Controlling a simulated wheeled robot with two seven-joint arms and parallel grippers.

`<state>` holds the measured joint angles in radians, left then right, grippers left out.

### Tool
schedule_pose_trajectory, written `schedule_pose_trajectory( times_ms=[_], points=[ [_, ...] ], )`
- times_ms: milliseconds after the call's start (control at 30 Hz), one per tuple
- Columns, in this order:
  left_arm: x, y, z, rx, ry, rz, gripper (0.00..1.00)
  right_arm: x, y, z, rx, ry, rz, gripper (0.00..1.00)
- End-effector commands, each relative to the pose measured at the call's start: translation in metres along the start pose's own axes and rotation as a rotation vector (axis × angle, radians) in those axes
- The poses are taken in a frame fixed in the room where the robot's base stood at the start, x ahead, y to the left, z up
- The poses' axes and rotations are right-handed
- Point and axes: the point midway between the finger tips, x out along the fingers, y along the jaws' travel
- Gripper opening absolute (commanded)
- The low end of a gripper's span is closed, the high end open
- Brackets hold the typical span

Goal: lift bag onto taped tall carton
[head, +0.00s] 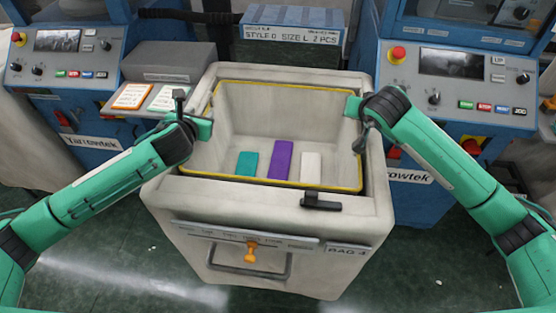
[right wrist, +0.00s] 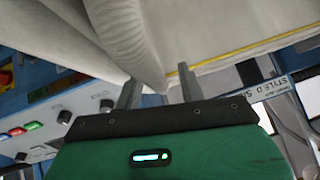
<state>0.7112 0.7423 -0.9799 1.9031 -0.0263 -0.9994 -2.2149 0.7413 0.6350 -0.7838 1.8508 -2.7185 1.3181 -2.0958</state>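The bag is a large pale open-topped bin-like bag (head: 355,222) with a yellow-edged rim, marked BAG 4, in the middle of the head view. Inside it lie a teal piece (head: 247,164), a purple piece (head: 281,160) and a white piece (head: 311,167). My left gripper (head: 190,115) is at its left rim; its finger gap is unclear. My right gripper (head: 358,122) is at the right rim. In the right wrist view its fingers (right wrist: 158,88) are apart, with a pale bag edge (right wrist: 148,72) close between them. I cannot make out a clearly taped tall carton.
A blue box (head: 292,33) labelled STYLE D, SIZE L, 2 PCS stands behind the bag. Blue machine panels flank it, left (head: 62,78) and right (head: 455,95), with buttons and screens. Green floor shows in front.

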Motion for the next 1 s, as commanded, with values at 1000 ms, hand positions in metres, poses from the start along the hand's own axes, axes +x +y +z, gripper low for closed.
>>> schedule_pose_trajectory(
  times_ms=[1000],
  points=[
    [-0.007,0.004,0.017,0.001,-0.001,0.000,0.00,-0.013,-0.004,-0.013,0.000,0.002,0.000,0.00]
  ],
)
